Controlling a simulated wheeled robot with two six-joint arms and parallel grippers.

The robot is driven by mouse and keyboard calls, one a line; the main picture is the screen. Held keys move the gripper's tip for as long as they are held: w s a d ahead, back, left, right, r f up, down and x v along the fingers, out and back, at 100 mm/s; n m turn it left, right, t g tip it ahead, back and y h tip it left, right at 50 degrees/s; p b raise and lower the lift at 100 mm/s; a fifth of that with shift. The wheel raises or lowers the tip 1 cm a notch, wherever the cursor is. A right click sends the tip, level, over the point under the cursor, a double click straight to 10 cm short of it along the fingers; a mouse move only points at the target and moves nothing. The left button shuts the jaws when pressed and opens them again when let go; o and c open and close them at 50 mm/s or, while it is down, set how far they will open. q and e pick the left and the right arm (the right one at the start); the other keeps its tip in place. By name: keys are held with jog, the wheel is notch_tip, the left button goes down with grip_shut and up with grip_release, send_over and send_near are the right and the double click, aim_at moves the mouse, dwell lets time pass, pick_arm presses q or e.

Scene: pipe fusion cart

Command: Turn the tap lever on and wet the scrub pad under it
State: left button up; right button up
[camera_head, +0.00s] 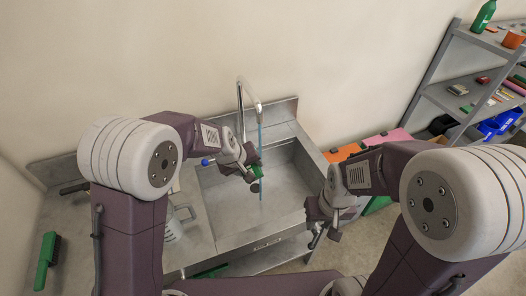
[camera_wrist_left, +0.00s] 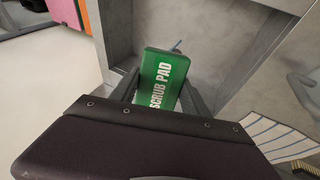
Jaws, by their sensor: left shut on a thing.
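The tap (camera_head: 241,95) arches over the sink, and a thin blue stream of water (camera_head: 261,140) runs down from its spout. The blue-tipped tap lever (camera_head: 206,162) shows left of my left gripper (camera_head: 254,180). That gripper is shut on the green scrub pad (camera_head: 257,164), held inside the sink area right beside the stream; I cannot tell whether water touches it. In the left wrist view the pad (camera_wrist_left: 165,80) sits between the fingers, its "SCRUB PAD" label showing. My right gripper (camera_head: 324,236) is empty and open near the sink's right front edge.
The steel sink basin (camera_head: 225,205) is empty below the pad. A green-handled brush (camera_head: 47,258) lies on the left counter, and a pale jug (camera_head: 173,228) stands left of the basin. A shelf rack (camera_head: 465,75) and blue bins (camera_head: 497,125) stand at right.

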pick_arm(q)
jog(key=s+a+r, duration=0.1)
jog(key=s, duration=0.1)
jog(key=s+a+r, duration=0.1)
jog(key=r, duration=0.1)
jog(key=shift+s+a+r, duration=0.1)
jog(key=shift+s+r, duration=0.05)
jog(key=shift+s, duration=0.2)
dwell(0.5)
